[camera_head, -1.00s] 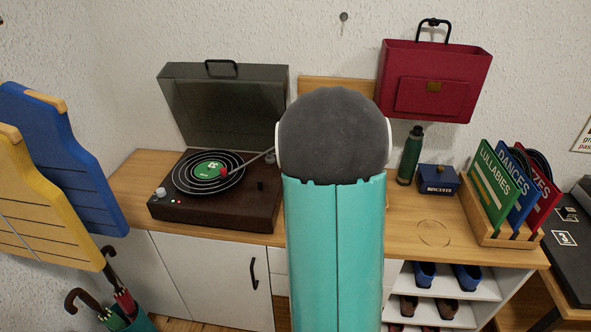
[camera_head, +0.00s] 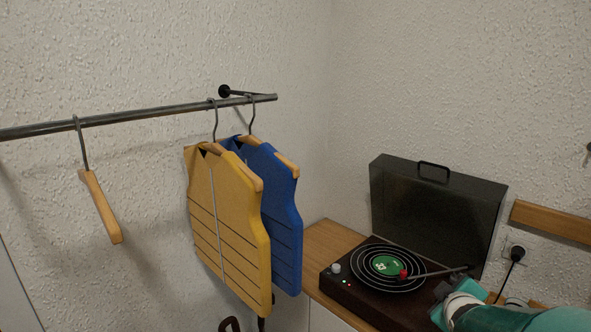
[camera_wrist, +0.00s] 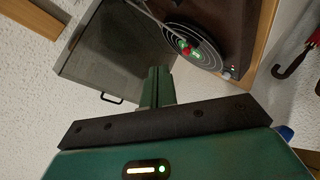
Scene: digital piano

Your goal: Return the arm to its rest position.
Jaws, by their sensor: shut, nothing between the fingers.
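My gripper (camera_wrist: 157,73) shows in the wrist view, its green fingers closed together with nothing between them. Its dark mounting bar lies across the lower part of that view. In the wrist view the fingers point toward the record player (camera_wrist: 238,20), which appears turned over, and overlap the picture near its open lid (camera_wrist: 108,60). In the head view my teal arm (camera_head: 525,318) enters at the bottom right corner, in front of the record player (camera_head: 350,298). I cannot tell whether the gripper touches anything.
A yellow vest (camera_head: 228,220) and a blue vest (camera_head: 284,225) hang from a metal rail (camera_head: 150,112), beside an empty hanger (camera_head: 100,205). The player stands on a wooden cabinet top (camera_head: 325,243). A black plug (camera_head: 516,254) sits in the wall. An umbrella handle (camera_wrist: 292,62) shows in the wrist view.

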